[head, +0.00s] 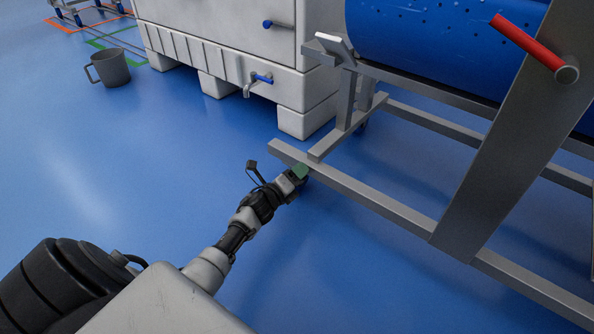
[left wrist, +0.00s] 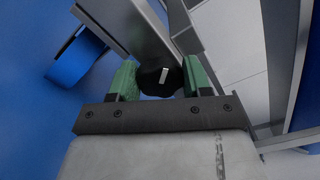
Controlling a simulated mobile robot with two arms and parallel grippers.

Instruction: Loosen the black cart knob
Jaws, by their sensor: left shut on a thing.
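The black cart knob (left wrist: 160,77) shows in the left wrist view, with a pale bar mark on its face. It sits at the lower end of a grey metal beam. My left gripper (head: 299,172) is shut on the knob, with one green finger pad on each side of it. In the head view the gripper is at the low grey rail of the cart frame (head: 375,198), near the rail's left end, and it hides the knob. My right gripper is not in view.
A blue perforated drum (head: 420,45) lies above the cart frame, with a red handle (head: 527,42) at the upper right. A white tank (head: 215,48) with a tap (head: 254,85) stands behind. A grey jug (head: 112,69) is at the far left.

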